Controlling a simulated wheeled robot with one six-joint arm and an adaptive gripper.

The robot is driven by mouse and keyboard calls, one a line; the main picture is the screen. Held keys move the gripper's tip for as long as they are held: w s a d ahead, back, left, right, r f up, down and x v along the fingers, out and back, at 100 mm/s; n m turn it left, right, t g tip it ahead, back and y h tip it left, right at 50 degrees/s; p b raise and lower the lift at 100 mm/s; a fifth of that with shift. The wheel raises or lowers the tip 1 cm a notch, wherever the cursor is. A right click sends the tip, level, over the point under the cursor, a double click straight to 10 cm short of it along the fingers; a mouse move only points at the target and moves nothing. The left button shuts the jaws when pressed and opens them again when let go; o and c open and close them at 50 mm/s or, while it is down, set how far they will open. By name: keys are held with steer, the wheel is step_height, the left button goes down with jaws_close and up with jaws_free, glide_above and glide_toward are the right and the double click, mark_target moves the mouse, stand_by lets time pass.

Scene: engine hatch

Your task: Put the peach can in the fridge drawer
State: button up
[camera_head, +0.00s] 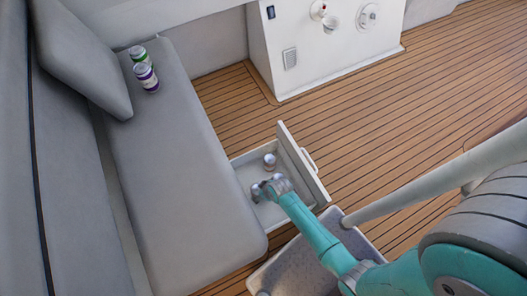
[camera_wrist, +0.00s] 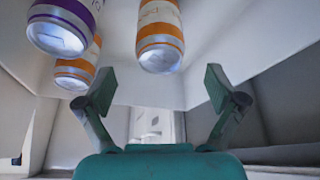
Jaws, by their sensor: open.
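The drawer (camera_head: 286,217) under the bench is pulled open, with its front panel (camera_head: 303,163) standing out to the right. My gripper (camera_head: 262,188) is down inside the drawer. In the wrist view my gripper (camera_wrist: 158,82) has its two fingers spread wide, with nothing between them. An orange-banded can (camera_wrist: 160,38) hangs inverted in that view, just beyond the fingertips and apart from them. A second orange-banded can (camera_wrist: 75,72) and a purple can (camera_wrist: 62,25) are to its left. I cannot tell which orange can is the peach can. One can (camera_head: 269,160) shows in the drawer in the head view.
A green can (camera_head: 138,53) and a purple can (camera_head: 147,78) stand on the grey bench (camera_head: 185,150) beside a cushion (camera_head: 80,50). A grey-topped box (camera_head: 300,265) and a pale pole (camera_head: 410,190) are near the drawer. The wooden floor (camera_head: 390,120) is clear.

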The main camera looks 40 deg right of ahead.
steer(key=shift+v, duration=1.05)
steer(key=s+r+m+t, duration=0.1)
steer(key=s+r+t, duration=0.1)
steer(key=s+r, duration=0.6)
steer(key=s+a+r+t+h, duration=0.1)
steer(key=s+r+t, duration=0.25)
steer(key=r, duration=0.75)
steer(key=s+r+m+t, duration=0.1)
steer(key=s+r+t, duration=0.1)
steer(key=s+r, duration=0.65)
step_height(320, 180, up, 18)
steer(key=s+t, duration=0.1)
steer(key=t, duration=0.2)
steer(key=shift+s+a, duration=0.35)
